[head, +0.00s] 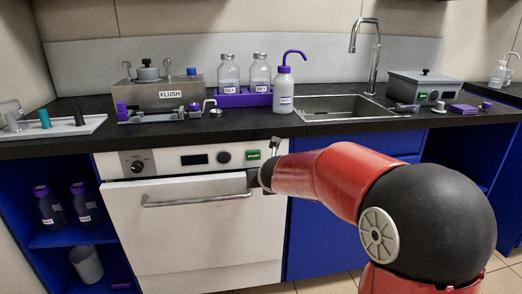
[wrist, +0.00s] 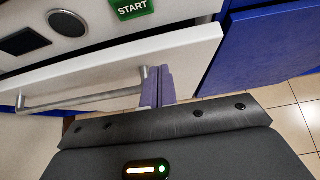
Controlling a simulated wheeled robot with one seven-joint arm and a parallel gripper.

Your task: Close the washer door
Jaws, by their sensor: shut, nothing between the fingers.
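The white washer (head: 190,160) stands under the counter, with a knob, a dark display and a green START button (head: 253,155) on its panel. Its door (head: 200,225) has a metal bar handle (head: 197,200). The door is nearly upright; in the wrist view its top edge (wrist: 195,42) stands out a little from the panel, so it looks slightly ajar. My gripper (wrist: 157,75) is shut and empty, at the door's upper right by the right end of the handle. Whether the fingers touch the door is unclear. In the head view my arm hides part of the door's right side.
Blue cabinets flank the washer; the open shelf (head: 75,237) at left holds bottles and a beaker. The dark counter (head: 235,127) above carries a FLUSH unit (head: 165,93), bottles in a purple rack (head: 240,99) and a sink (head: 345,106). Tiled floor shows at lower right.

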